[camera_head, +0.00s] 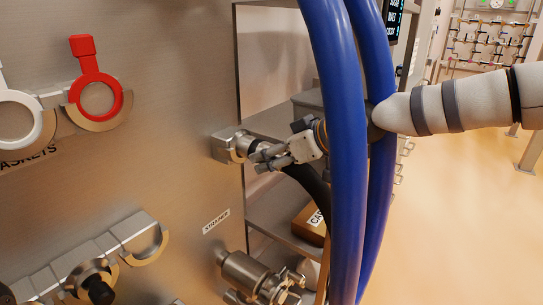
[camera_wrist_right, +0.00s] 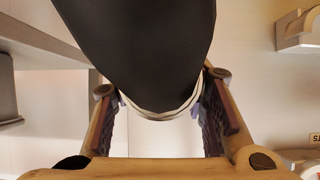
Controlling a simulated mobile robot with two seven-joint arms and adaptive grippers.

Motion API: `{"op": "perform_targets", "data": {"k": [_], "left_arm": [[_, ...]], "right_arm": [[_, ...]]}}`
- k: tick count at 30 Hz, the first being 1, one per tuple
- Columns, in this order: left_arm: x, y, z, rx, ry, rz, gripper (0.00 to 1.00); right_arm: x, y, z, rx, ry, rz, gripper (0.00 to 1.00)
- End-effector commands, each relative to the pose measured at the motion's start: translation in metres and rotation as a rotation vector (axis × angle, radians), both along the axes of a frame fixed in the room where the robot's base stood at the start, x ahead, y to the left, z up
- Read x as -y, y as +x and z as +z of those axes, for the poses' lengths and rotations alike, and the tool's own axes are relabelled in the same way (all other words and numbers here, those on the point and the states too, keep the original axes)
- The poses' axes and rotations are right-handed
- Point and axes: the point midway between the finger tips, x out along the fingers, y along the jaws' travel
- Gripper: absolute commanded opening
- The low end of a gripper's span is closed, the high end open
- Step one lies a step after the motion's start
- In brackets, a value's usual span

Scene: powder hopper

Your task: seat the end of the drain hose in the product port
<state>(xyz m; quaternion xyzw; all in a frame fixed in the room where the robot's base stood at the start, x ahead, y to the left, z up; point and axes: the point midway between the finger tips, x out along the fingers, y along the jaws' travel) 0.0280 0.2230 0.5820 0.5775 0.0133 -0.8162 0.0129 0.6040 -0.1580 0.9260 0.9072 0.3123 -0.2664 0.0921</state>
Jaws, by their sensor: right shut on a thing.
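The black drain hose (camera_head: 312,183) hangs below my right gripper (camera_head: 282,153) in the head view. The gripper is shut on the hose near its end, close to a metal fitting (camera_head: 236,146) on the steel panel, which looks like the product port. I cannot tell whether the hose end is inside or only beside that fitting. In the right wrist view, the hose (camera_wrist_right: 150,45) fills the upper middle between the two fingers (camera_wrist_right: 160,115), with a pale metal rim (camera_wrist_right: 160,112) at its lower edge. My left gripper is not in view.
Two thick blue hoses (camera_head: 341,120) hang in front of my right wrist. A metal valve (camera_head: 250,274) projects from the panel (camera_head: 180,100) lower down. Red (camera_head: 96,98) and white ring-handled parts hang at left. Shelves with a cardboard box (camera_head: 309,224) stand behind. Open floor lies at right.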

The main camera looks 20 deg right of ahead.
Motion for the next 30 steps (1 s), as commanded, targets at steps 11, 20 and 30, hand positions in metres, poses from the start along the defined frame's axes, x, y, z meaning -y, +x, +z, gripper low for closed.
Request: {"op": "perform_targets", "data": {"k": [11, 20, 30], "left_arm": [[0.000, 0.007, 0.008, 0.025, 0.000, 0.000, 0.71], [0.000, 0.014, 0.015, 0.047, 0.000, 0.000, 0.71], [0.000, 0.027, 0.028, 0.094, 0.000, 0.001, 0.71]], "right_arm": [[0.000, 0.002, 0.030, 0.016, 0.007, -0.004, 0.00], [0.000, 0.002, 0.052, 0.018, 0.006, -0.003, 0.00], [0.011, -0.013, 0.065, 0.021, 0.006, -0.004, 0.00]]}}
